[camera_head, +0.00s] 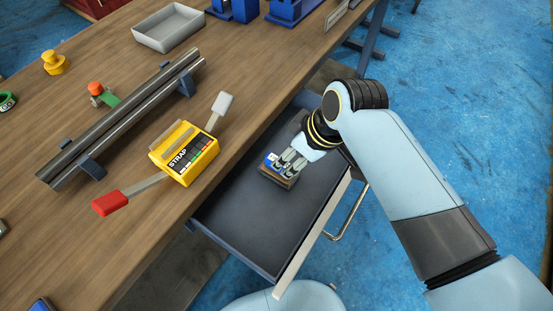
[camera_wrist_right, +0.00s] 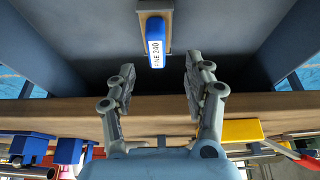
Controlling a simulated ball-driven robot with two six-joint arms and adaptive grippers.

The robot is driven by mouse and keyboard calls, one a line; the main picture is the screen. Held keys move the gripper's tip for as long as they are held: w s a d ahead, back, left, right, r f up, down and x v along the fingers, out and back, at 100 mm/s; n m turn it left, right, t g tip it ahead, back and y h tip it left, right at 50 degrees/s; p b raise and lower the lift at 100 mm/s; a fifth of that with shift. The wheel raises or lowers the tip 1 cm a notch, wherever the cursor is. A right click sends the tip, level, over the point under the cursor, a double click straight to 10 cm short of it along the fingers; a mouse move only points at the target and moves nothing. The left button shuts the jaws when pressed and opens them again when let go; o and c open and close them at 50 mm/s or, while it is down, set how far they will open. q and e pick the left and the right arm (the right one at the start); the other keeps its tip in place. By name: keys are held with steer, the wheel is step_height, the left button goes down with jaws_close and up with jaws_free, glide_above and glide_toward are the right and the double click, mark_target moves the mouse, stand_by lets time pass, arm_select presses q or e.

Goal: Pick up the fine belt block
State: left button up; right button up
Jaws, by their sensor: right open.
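The fine belt block (camera_head: 275,178) lies in the open drawer, a wooden-coloured block with a blue part. In the right wrist view the block (camera_wrist_right: 155,35) shows its blue end with a white label reading "FINE 240". My right gripper (camera_head: 288,162) is over the block in the drawer and hides part of it. In the right wrist view the right gripper (camera_wrist_right: 160,70) is open, its fingers wide apart with the block ahead, between their lines. Nothing is held. My left gripper is out of view.
The drawer (camera_head: 240,215) has raised walls and is otherwise bare.

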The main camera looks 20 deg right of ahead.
steer(key=shift+x, duration=1.2)
steer(key=shift+w+f, duration=0.1)
steer(key=shift+f, duration=0.25)
steer(key=x, duration=0.2)
steer(key=b+x, duration=0.1)
steer(key=x, duration=0.2)
steer(key=shift+w+r, duration=0.15)
steer(key=shift+w, duration=0.25)
steer(key=shift+c, duration=2.6)
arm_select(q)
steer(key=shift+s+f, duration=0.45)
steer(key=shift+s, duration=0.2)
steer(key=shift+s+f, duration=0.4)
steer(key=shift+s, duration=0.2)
arm_select(e)
jaws_close()
